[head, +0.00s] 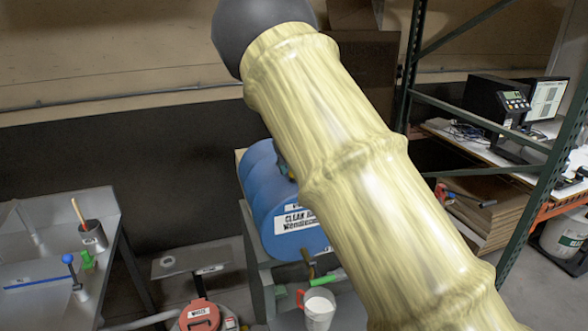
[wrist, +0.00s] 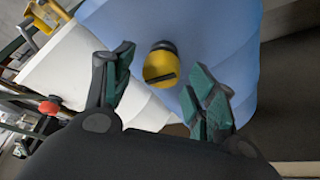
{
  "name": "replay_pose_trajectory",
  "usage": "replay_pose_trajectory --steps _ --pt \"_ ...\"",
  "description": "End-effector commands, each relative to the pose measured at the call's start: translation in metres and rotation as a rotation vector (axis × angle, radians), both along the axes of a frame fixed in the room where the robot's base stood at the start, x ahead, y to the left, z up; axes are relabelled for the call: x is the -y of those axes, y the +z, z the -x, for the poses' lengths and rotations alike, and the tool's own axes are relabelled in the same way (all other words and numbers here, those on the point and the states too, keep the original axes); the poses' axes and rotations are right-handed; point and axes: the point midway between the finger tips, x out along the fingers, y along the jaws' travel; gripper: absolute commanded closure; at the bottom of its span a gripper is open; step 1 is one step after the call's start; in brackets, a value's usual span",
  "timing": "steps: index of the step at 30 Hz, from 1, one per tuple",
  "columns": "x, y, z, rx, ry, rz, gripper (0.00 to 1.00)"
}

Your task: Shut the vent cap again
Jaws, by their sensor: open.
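The vent cap (wrist: 159,68) is yellow with a dark slot across its face and a dark rim at its upper edge. It is on the blue drum (wrist: 218,35), between my fingers in the wrist view. I cannot tell how far the cap is closed. My gripper (wrist: 160,62) is open, with one finger on each side of the cap and a visible gap to both. The blue drum also shows in the head view (head: 258,185), lying on a stand with a white label. There my arm hides its right part and the cap.
A brass tap with a green handle (head: 328,277) and a white jug with a red handle (head: 319,310) are below the drum. A red-lidded waste can (head: 199,315) stands on the floor. A metal table (head: 60,265) is at left, a green rack post (head: 410,70) at right.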

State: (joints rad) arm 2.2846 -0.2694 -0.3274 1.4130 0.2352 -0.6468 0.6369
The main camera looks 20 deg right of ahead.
Motion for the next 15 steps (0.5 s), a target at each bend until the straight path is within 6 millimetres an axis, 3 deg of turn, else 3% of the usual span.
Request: replay_pose_trajectory --steps 15 --pt "-0.017 0.059 0.017 0.000 0.001 0.001 0.43"
